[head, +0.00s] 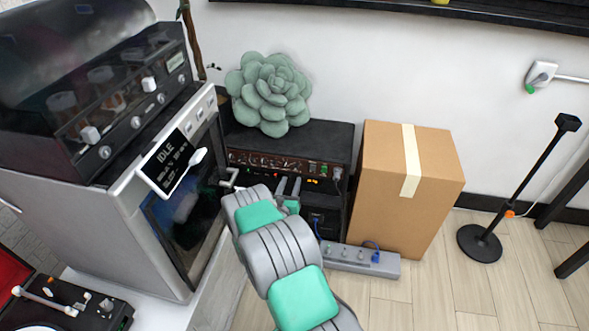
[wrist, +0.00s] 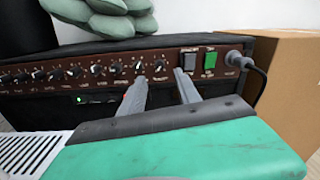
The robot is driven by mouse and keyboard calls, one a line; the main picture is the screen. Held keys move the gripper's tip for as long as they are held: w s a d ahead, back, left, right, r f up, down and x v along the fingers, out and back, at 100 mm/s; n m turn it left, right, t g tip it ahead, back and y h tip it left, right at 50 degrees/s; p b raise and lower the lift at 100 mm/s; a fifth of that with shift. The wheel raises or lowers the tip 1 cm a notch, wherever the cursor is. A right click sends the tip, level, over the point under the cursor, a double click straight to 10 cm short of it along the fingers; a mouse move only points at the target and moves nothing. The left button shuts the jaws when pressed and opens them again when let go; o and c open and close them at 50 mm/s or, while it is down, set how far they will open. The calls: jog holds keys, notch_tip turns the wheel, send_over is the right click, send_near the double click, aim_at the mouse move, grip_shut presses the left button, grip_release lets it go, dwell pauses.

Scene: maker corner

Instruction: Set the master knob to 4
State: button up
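A black amplifier (head: 325,137) with a brown control panel stands against the wall; its panel also shows in the wrist view (wrist: 222,72). A row of small dark knobs with pale pointers runs along the panel. One knob (wrist: 139,67) is just above the left fingertip, and another knob (wrist: 160,66) shows between the fingers. The labels are too small to read, so I cannot tell which knob is the master or its setting. My gripper (head: 288,184) is open and empty in front of the panel; its two fingers stand apart in the wrist view (wrist: 162,84).
A grey switch (wrist: 188,62), a green switch (wrist: 209,61) and a plugged-in cable (wrist: 235,60) are right of the knobs. A succulent-shaped cushion (head: 270,95) sits on the amplifier. A cardboard box (head: 385,185) stands right, a machine (head: 95,225) left, a power strip (head: 345,260) below.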

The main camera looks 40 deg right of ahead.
aim_at(296, 168)
jog(key=x, duration=0.6)
jog(key=shift+w+d+b, duration=0.2)
jog(key=shift+d+b, duration=0.05)
jog(key=shift+b, duration=0.15)
jog(key=shift+c, duration=0.2)
grip_shut()
